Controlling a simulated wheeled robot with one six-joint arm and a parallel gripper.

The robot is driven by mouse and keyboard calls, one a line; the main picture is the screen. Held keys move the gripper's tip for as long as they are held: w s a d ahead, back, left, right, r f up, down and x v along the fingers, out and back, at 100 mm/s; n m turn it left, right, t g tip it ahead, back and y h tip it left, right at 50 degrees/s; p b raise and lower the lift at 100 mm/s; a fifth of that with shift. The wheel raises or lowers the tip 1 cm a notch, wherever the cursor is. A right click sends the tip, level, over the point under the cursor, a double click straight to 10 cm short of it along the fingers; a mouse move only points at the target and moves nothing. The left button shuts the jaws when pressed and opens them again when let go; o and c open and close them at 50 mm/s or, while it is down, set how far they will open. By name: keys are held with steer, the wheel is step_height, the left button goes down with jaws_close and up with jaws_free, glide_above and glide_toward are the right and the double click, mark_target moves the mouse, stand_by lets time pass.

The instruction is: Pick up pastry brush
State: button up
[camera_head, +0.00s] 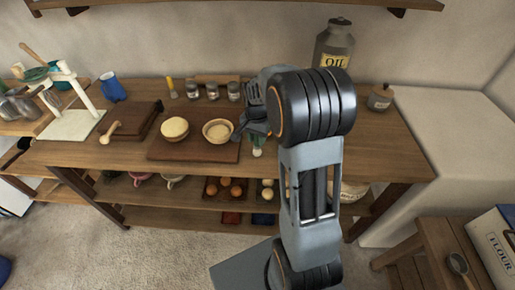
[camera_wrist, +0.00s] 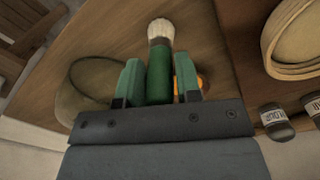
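The pastry brush (camera_wrist: 159,75) has a green handle and pale bristles. In the wrist view its handle runs between the two green fingertips of my gripper (camera_wrist: 158,82), with the bristles pointing away from the palm. The fingers are close in on both sides of the handle, with no clear gap, and look shut on it. In the head view the brush (camera_head: 257,151) shows its pale tip just right of the dark board, below my gripper (camera_head: 255,132). My arm hides part of it. I cannot tell whether the brush touches the tabletop.
A dark board (camera_head: 185,149) holds dough (camera_head: 174,128) and a bowl (camera_head: 218,131). Spice jars (camera_head: 213,90) stand behind it. An oil bottle (camera_head: 333,45) stands at the back, and a small lidded jar (camera_head: 380,96) at the right. The tabletop (camera_head: 385,150) is clear at the right front.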

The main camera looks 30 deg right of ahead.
steer(key=c, duration=0.5)
steer(key=shift+r, duration=0.1)
steer(key=shift+c, duration=0.2)
